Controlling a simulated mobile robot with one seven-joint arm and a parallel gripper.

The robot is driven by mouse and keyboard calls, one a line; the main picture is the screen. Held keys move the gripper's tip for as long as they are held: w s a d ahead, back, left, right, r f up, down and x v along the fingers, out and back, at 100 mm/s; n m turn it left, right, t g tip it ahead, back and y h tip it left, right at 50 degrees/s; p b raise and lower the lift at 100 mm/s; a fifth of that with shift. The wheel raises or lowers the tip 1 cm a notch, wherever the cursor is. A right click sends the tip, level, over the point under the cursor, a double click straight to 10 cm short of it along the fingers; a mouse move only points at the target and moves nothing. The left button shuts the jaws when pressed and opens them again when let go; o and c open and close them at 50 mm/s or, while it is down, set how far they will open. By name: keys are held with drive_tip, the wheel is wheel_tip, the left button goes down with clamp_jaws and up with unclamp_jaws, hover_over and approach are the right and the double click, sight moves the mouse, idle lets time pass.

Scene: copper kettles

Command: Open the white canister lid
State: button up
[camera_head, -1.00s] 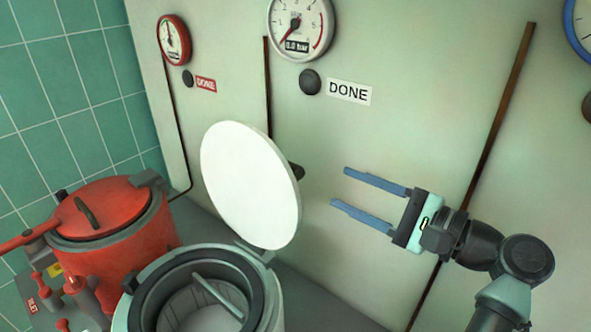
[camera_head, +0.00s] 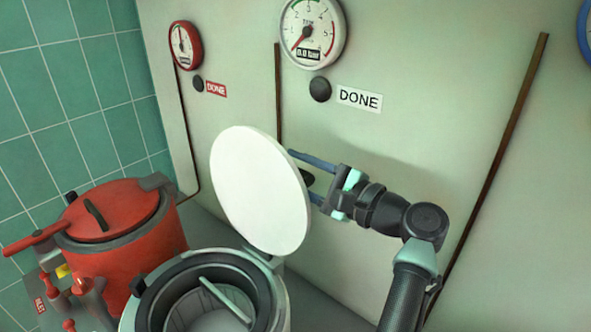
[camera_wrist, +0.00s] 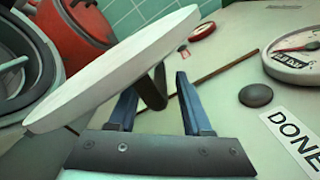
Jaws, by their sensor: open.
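The white lid (camera_head: 258,190) stands swung up on its hinge at the back of the white canister (camera_head: 281,300), whose mouth is uncovered, showing a grey inside. The lid (camera_wrist: 110,72) also crosses the wrist view, with its dark handle (camera_wrist: 152,92) on the side facing my gripper. My gripper (camera_head: 304,174) is open just behind and right of the lid. In the wrist view my two blue fingers (camera_wrist: 156,100) lie on either side of the handle. I cannot tell whether they touch it. The lid hides part of the fingers in the head view.
A red canister (camera_head: 120,232) with a closed lid stands to the left. Behind is a pale wall panel with a white gauge (camera_head: 312,32), a red gauge (camera_head: 185,44), DONE labels (camera_head: 359,98) and dark pipes. Green tiles (camera_head: 60,90) cover the left wall.

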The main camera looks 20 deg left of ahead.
drive_tip(key=shift+r, duration=0.1)
clamp_jaws()
drive_tip(key=shift+r, duration=0.1)
